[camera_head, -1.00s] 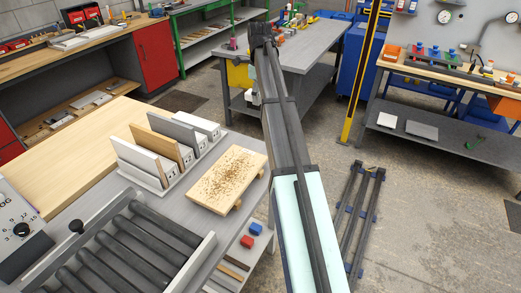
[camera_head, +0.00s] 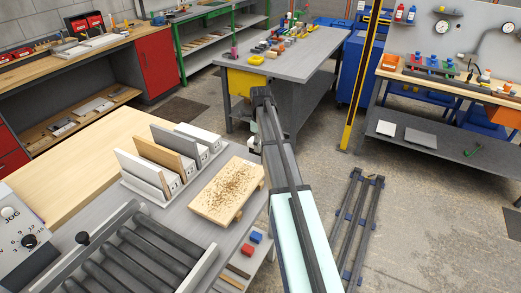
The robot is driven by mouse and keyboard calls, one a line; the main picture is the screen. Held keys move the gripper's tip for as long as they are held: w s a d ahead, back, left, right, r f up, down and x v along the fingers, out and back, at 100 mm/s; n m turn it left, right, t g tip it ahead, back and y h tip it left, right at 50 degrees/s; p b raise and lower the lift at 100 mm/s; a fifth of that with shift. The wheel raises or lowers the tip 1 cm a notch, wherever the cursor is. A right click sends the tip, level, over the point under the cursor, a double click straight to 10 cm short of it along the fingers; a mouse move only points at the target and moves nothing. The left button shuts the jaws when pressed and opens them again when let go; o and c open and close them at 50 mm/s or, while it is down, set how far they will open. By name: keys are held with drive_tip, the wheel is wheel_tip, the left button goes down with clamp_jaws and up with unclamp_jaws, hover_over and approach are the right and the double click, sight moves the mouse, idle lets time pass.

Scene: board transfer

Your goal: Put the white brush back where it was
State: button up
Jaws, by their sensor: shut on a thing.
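I cannot make out the white brush in this view. My arm rises from the bottom centre and ends in a dark joint over the gap beside the grey table. A small pale piece shows at its left edge, too small and covered to identify. My gripper's fingers are hidden behind the arm. A wooden board (camera_head: 208,207) with brown crumbs scattered over it lies on the near grey bench (camera_head: 172,213), left of my arm.
A white rack (camera_head: 143,190) holds several upright boards left of the crumb-covered board. A roller conveyor (camera_head: 130,258) fills the near left. The far grey table (camera_head: 300,61) carries several small items.

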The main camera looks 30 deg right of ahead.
drive_tip(key=shift+f+p, duration=0.45)
drive_tip(key=shift+f, duration=1.4)
drive_tip(key=o, duration=1.1)
drive_tip(key=shift+f, duration=0.15)
wheel_tip(320, 180, up, 12)
drive_tip(key=b, duration=0.3)
drive_tip(key=shift+r, duration=0.2)
